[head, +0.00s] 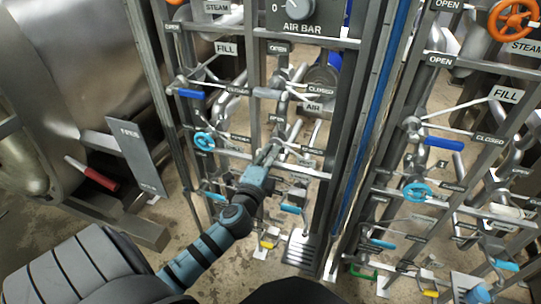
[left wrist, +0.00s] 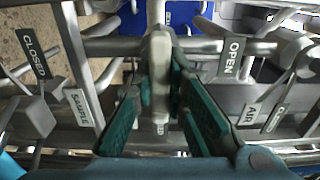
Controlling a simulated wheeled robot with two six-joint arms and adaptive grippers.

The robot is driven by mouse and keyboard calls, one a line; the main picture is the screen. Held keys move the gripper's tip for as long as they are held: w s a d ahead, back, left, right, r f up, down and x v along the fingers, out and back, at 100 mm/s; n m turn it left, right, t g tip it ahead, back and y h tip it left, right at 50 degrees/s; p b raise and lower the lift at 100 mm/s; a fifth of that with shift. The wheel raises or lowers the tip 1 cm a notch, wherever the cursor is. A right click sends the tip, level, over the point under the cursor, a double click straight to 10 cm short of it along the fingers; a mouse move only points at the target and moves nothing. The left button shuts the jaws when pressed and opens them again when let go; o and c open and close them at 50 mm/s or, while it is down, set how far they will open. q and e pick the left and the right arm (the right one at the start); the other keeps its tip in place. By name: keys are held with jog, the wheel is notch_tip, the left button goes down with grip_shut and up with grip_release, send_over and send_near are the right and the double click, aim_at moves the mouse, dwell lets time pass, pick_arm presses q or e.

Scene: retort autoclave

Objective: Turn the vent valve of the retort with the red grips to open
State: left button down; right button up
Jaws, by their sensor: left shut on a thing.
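My left gripper (head: 268,156) reaches into the left pipe panel. In the left wrist view its teal fingers (left wrist: 160,95) are shut on a pale grey valve lever (left wrist: 158,55), which stands between them. An OPEN plate (left wrist: 231,58) is right of the lever and a CLOSED plate (left wrist: 36,56) is farther left. I cannot read a vent label. A retort (head: 90,70) stands at the left in the head view, with a red grip (head: 92,174) low on its front. My right gripper is out of view.
Blue lever (head: 190,93), light-blue handwheel (head: 204,141) and several pipes crowd around my left gripper. A similar panel on the right has an orange handwheel (head: 511,20) and blue lever (head: 444,143). Upright posts (head: 345,140) stand between them. Some floor is clear at lower left.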

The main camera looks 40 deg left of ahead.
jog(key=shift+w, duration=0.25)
pick_arm(q)
jog(key=shift+n, duration=0.3)
jog(key=shift+f+n+b, duration=0.1)
jog(key=shift+n+b, duration=0.4)
jog(key=shift+n, duration=0.4)
jog(key=n+b, duration=0.1)
jog(key=n, duration=0.1)
jog(key=shift+n, duration=0.8)
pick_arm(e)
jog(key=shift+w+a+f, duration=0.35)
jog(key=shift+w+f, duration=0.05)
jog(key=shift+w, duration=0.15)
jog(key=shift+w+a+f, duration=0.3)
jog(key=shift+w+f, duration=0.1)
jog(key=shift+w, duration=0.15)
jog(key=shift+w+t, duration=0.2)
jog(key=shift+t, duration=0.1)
pick_arm(q)
jog(key=c, duration=1.7)
grip_release()
jog(key=shift+o, duration=0.5)
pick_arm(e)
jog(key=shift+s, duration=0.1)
